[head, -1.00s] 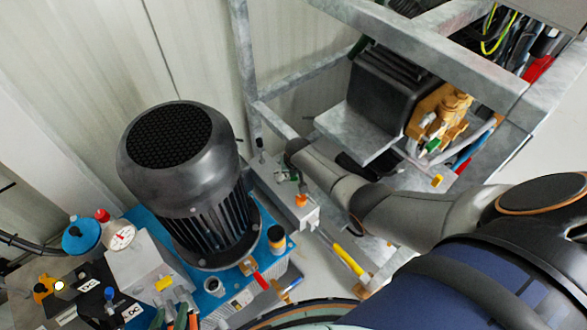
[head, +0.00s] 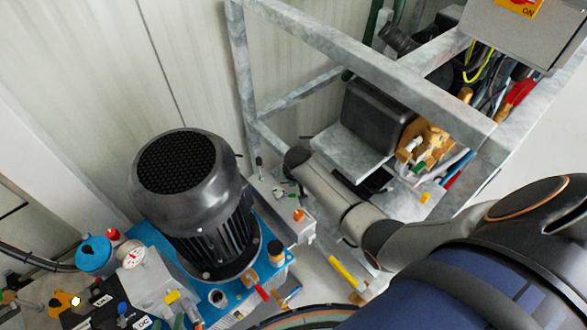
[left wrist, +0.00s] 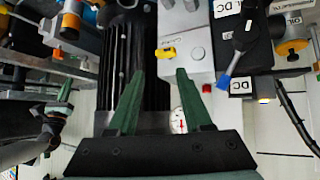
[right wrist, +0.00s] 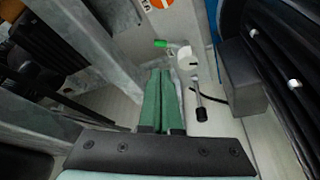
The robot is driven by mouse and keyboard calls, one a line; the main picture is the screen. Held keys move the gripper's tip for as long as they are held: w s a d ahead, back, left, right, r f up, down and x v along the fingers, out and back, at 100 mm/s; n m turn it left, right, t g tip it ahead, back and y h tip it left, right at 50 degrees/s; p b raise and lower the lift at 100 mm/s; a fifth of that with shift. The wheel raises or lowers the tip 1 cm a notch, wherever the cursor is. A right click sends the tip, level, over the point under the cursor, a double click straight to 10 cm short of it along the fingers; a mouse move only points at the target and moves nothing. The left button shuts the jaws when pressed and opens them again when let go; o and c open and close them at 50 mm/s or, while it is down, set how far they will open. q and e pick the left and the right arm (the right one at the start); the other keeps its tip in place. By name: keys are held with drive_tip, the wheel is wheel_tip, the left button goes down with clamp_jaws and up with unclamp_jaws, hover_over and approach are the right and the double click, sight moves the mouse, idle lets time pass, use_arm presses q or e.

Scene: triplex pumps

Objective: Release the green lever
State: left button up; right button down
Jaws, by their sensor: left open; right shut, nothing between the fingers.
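In the right wrist view, a small green-tipped lever (right wrist: 161,43) sits on a pale metal fitting (right wrist: 184,58). My right gripper (right wrist: 162,74) is shut and empty; its green fingers point towards the fitting, with the lever tip just beyond them. I cannot tell whether they touch. In the head view my right arm reaches in from the right to the grey valve block (head: 290,222) beside the motor. My left gripper (left wrist: 160,72) is open and empty in the left wrist view, in front of the black motor (left wrist: 128,60) and a grey block (left wrist: 200,62).
The black motor (head: 185,180) rises from a blue tank top (head: 285,262). A black-tipped lever (right wrist: 200,108) stands close right of my right fingers. A blue-tipped lever (left wrist: 225,80) is right of my left fingers.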

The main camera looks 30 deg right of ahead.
drive_tip(key=v, duration=0.2)
drive_tip(key=shift+s+r+p, duration=0.15)
drive_tip(key=shift+r+p, duration=0.15)
drive_tip(key=shift+s+a, duration=0.1)
idle(0.3)
